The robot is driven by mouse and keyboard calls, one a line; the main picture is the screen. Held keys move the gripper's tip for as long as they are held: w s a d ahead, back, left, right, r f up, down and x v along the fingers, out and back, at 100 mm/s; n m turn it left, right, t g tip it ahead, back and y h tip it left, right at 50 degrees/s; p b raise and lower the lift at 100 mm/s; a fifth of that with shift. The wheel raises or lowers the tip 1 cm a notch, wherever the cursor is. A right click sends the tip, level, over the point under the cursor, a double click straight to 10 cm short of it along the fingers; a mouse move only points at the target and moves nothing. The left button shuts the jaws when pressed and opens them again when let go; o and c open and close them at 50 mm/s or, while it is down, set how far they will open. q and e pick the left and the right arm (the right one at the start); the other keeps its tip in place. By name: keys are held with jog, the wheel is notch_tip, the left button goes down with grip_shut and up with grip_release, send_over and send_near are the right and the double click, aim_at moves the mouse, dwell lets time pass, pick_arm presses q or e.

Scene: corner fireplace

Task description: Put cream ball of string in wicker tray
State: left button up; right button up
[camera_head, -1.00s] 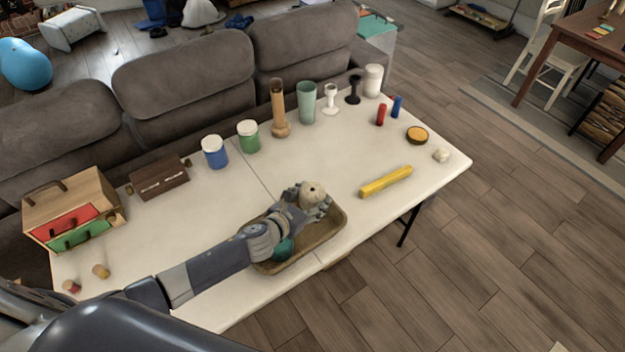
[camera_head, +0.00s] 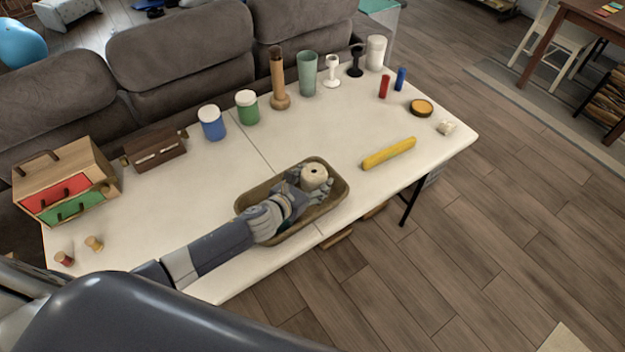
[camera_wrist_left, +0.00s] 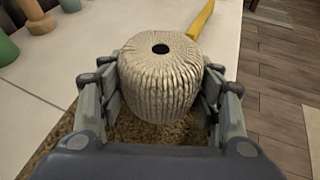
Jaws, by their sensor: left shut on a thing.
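The cream ball of string (camera_head: 314,176) is a ribbed, rounded cylinder with a dark hole in its top. My left gripper (camera_head: 308,188) is shut on it, with a finger on each side. In the left wrist view the ball of string (camera_wrist_left: 160,85) stands upright between the fingers of the left gripper (camera_wrist_left: 160,105). The brown wicker tray (camera_head: 334,203) lies on the white table under the gripper. The ball is over the tray's right part; I cannot tell whether it touches the tray floor. My right gripper is not in view.
A yellow bar (camera_head: 389,153) lies right of the tray on the white table (camera_head: 225,170). A green jar (camera_head: 247,108), a blue jar (camera_head: 211,123) and several cups and holders line the back edge. A wooden drawer box (camera_head: 65,185) stands at the left. A grey sofa is behind.

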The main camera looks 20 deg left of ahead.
pick_arm(q)
jog(key=o, duration=1.2)
jog(key=shift+w, duration=0.15)
jog(key=shift+c, duration=0.2)
jog(key=shift+s, duration=0.2)
jog(key=shift+s+a, duration=0.15)
jog(key=shift+s, duration=0.1)
jog(key=v, duration=1.1)
jog(key=shift+r, duration=0.3)
